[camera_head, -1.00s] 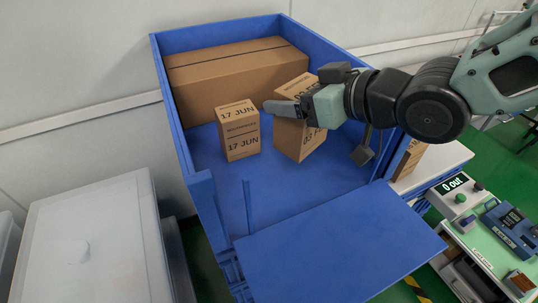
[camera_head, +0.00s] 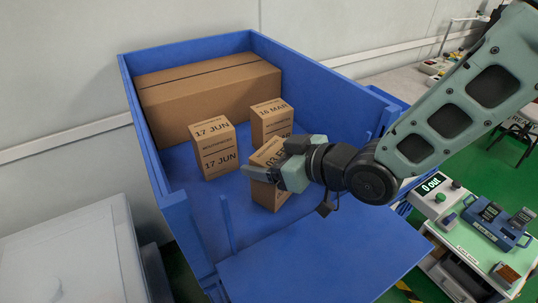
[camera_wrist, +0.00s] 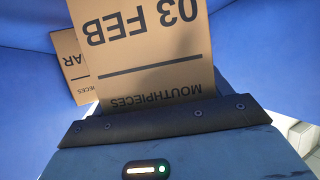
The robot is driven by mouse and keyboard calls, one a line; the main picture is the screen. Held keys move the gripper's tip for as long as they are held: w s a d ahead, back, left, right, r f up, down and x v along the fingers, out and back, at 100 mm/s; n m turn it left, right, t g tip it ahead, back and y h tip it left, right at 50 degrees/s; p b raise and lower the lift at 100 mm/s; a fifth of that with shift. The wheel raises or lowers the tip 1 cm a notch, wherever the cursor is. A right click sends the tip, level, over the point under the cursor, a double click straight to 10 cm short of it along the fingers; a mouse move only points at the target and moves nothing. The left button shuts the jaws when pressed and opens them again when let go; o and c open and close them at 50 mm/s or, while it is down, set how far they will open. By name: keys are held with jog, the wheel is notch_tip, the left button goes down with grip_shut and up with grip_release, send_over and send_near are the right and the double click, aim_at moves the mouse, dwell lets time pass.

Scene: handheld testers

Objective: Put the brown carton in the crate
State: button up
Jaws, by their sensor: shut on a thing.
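The blue crate (camera_head: 310,80) stands open-topped in the head view with its near side lowered. My gripper (camera_head: 262,173) reaches into it from the right, shut on a brown carton (camera_head: 266,196) marked 03 FEB. That carton fills the upper middle of the wrist view (camera_wrist: 145,45), its print upside down. It is inside the crate's outline near the open side; I cannot tell whether it touches the floor. Two other brown cartons stand in the crate: 17 JUN (camera_head: 213,150) to the left and 16 MAR (camera_head: 272,121) just behind.
A large taped box (camera_head: 210,95) lies along the crate's back wall. The lowered blue flap (camera_head: 335,255) is bare. A pale lidded bin (camera_head: 75,250) is at the lower left. A green-topped cart with devices (camera_head: 485,235) and a display reading 0 out stands at the right.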

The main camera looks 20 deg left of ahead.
jog(key=shift+f, duration=0.15)
jog(key=o, duration=1.1)
jog(key=shift+c, duration=0.2)
jog(key=shift+d+r, duration=0.15)
jog(key=shift+r, duration=0.15)
jog(key=v, duration=1.1)
jog(key=shift+s+d+b, duration=0.15)
jog(key=shift+d+b, duration=0.2)
jog(key=shift+b, duration=0.05)
jog(key=shift+d, duration=0.1)
